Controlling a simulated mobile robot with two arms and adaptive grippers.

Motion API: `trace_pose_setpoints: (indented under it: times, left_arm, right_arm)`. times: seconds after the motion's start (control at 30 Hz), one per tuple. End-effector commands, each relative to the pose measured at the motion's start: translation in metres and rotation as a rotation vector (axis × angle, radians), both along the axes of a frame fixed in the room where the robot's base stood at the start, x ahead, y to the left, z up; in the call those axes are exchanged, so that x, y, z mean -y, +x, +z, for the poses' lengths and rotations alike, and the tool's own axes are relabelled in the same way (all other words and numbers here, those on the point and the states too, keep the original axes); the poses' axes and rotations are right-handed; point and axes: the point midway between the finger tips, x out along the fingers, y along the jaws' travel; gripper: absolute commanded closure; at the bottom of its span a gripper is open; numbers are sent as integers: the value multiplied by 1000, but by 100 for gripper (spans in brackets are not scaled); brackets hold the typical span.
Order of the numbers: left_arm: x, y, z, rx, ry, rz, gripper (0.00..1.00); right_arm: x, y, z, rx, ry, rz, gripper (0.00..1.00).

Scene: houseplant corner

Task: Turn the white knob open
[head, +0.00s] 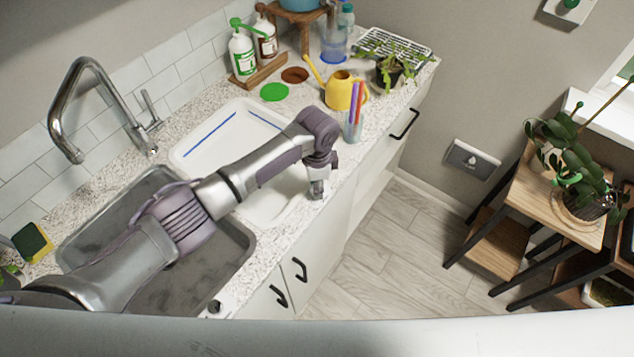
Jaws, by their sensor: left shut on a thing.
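My left gripper (316,190) is at the counter's front edge, beside the right end of the white sink tray, with its fingers pointing down. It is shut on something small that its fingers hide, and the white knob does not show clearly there. My left arm reaches across the grey sink basin to this spot. I cannot tell how far the knob is turned. My right gripper is not in view.
A steel faucet (85,105) rises at the left. A grey drop-marked plate (470,160) is on the right wall. The floor before the cabinets is clear.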

Motion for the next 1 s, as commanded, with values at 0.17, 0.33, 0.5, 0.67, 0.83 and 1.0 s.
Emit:
trace_pose_setpoints:
  times: [0.17,0.33,0.5,0.67,0.83,1.0]
  left_arm:
    - [-1,1,1,2,1,10,100]
    - [-1,1,1,2,0,10,100]
    - [-1,1,1,2,0,9,54]
    - [0,1,0,1,0,8,43]
    - [0,0,0,1,-1,7,43]
    - [0,1,12,3,-1,7,43]
  right_arm:
    - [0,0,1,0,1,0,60]
    - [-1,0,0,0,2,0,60]
    - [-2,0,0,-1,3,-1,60]
    - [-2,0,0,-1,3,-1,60]
    - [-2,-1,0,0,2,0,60]
    - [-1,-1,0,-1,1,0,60]
